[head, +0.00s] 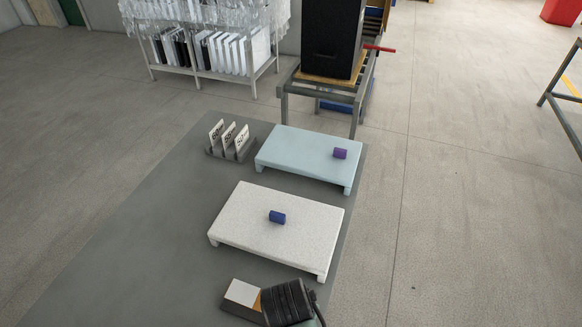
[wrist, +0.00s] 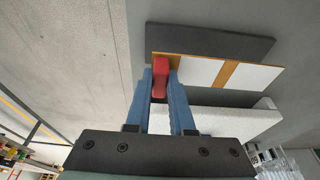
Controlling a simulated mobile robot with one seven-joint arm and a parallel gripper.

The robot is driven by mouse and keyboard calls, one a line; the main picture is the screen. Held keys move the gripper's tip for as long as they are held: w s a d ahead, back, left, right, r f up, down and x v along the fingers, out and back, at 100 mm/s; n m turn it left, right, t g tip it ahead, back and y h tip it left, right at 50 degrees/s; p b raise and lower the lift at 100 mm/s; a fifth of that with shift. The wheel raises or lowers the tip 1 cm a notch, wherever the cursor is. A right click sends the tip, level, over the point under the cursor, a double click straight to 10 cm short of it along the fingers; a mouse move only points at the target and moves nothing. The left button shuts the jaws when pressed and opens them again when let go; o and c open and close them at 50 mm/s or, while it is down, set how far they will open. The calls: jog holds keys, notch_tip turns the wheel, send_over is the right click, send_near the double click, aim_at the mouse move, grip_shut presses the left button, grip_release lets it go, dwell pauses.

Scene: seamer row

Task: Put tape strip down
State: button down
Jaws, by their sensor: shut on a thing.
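My gripper (wrist: 160,80) shows two blue fingers in the wrist view, shut on a small red block (wrist: 160,70). I cannot tell whether this block is the tape strip. Beyond the fingertips is a white panel (wrist: 198,71) with orange-brown bands (wrist: 228,75), beside a dark grey slab (wrist: 212,44). The same white panel (head: 243,292) shows at the bottom of the head view, partly hidden by my dark wrist. The fingers and the red block are hidden in the head view. I cannot tell whether the block touches the panel.
A rack (head: 240,155) of white cards stands at the back left. The left of the grey table (head: 130,240) is clear.

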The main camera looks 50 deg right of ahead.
jog(key=shift+f, duration=2.45)
jog(key=shift+f, duration=0.1)
jog(key=c, duration=0.8)
grip_release()
jog(key=p+v, duration=0.1)
jog(key=v, duration=1.1)
